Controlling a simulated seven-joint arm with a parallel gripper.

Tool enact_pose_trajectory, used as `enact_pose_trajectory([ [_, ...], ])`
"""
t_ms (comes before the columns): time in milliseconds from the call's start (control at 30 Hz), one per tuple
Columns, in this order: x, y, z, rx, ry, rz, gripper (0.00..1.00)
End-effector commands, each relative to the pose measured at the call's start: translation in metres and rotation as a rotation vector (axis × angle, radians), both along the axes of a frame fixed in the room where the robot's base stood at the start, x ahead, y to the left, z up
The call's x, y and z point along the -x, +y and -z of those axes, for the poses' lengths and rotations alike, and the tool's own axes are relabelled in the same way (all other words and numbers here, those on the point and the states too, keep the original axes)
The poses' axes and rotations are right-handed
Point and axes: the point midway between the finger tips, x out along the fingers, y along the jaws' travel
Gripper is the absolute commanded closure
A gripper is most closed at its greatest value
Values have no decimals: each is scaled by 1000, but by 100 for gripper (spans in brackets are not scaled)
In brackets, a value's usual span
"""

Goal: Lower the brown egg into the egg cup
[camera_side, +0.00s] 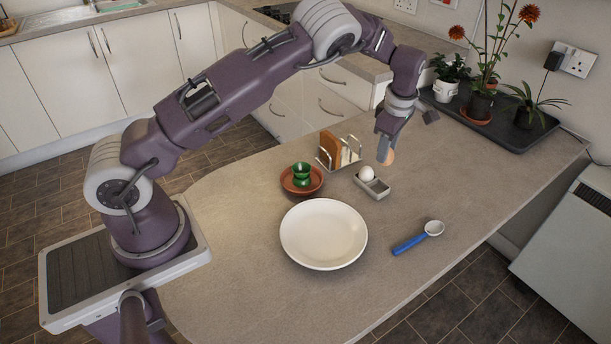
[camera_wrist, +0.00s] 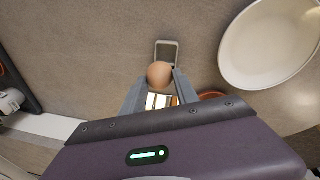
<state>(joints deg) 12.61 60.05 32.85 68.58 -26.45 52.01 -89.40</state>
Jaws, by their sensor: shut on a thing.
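The brown egg (camera_wrist: 160,74) is between the two fingers of my gripper (camera_wrist: 159,84), which is shut on it. In the side view my gripper (camera_side: 385,150) points down and holds the egg (camera_side: 389,157) in the air, above and just right of a small grey tray. The green egg cup (camera_side: 302,173) stands in a terracotta dish (camera_side: 315,187), left of the gripper and beyond the plate. In the wrist view the cup is hidden and only an edge of the dish (camera_wrist: 211,94) shows.
The grey tray (camera_side: 377,191) holds a white egg (camera_side: 366,173). A toast rack (camera_side: 348,152) with toast stands behind the dish. A white plate (camera_side: 324,234) and a blue-handled scoop (camera_side: 418,238) lie in front. Potted plants stand on a black tray (camera_side: 540,134) at the back right.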

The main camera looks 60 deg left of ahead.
Motion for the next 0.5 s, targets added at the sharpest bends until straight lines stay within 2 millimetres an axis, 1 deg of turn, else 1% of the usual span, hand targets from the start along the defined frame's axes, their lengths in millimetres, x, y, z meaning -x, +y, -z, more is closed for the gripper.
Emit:
enact_pose_trajectory([
  [67,2,4,0,1,0,-10,80],
  [133,7,15,-1,5,-2,-40,80],
  [167,10,22,-2,7,-4,-60,80],
  [267,29,55,-5,20,-12,-151,80],
  [300,40,69,-7,25,-15,-194,80],
  [367,59,90,-8,33,-19,-261,80],
  [400,73,103,-9,38,-23,-307,80],
  [467,95,120,-11,44,-27,-371,80],
  [500,109,129,-12,48,-29,-409,80],
])
